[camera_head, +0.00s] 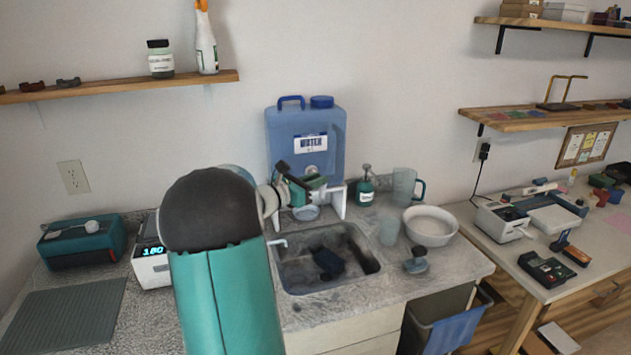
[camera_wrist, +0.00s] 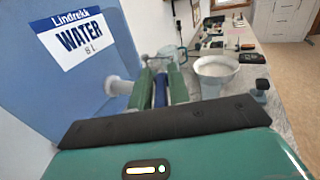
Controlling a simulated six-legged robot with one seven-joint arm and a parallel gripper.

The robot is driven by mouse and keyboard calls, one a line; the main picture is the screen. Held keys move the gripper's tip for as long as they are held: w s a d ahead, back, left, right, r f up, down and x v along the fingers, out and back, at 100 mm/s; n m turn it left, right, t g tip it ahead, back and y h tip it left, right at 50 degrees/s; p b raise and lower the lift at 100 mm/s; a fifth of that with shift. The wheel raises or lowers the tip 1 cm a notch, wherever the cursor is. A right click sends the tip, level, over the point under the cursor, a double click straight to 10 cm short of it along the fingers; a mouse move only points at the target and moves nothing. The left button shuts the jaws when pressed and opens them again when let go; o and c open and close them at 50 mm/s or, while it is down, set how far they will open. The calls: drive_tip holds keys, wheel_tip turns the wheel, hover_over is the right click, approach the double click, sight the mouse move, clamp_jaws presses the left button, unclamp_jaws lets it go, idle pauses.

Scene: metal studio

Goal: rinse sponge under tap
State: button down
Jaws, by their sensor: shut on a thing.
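The blue water jug (camera_head: 280,140) stands behind the sink (camera_head: 372,265) on a white stand. Its label and white spigot (camera_wrist: 119,87) show in the wrist view, with the jug (camera_wrist: 105,25) close on the left. My gripper (camera_head: 305,186) is in front of the jug at spigot height, above the back of the sink. In the wrist view, its green fingers (camera_wrist: 160,88) are shut on a narrow blue piece (camera_wrist: 160,95). I cannot tell whether this is the sponge or part of the tap. A dark patch or lump (camera_head: 328,262) in the sink is unclear.
A small dish (camera_head: 306,213) is below my gripper. A soap pump bottle (camera_head: 365,187), a pitcher (camera_head: 403,186), a clear cup (camera_head: 389,232), a white bowl (camera_head: 430,226) and a brush (camera_head: 416,260) crowd the counter to the right. A scale (camera_head: 150,265) stands left.

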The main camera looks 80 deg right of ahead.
drive_tip(key=shift+w+d+m+g+y, duration=0.15)
drive_tip(key=shift+m+g+y, duration=0.7)
drive_tip(key=shift+y, duration=0.1)
drive_tip(key=shift+w+d+m+g+y, duration=0.1)
drive_tip(key=shift+d+m+g+y, duration=0.05)
drive_tip(key=shift+m+g+y, duration=0.75)
drive_tip(key=shift+w+d+m+g+y, duration=0.15)
drive_tip(key=shift+m+g+y, duration=0.65)
drive_tip(key=shift+y, duration=0.25)
drive_tip(key=c, duration=1.5)
unclamp_jaws()
drive_tip(key=v, duration=1.3)
drive_tip(key=shift+w+a, duration=0.2)
drive_tip(key=shift+w, duration=0.2)
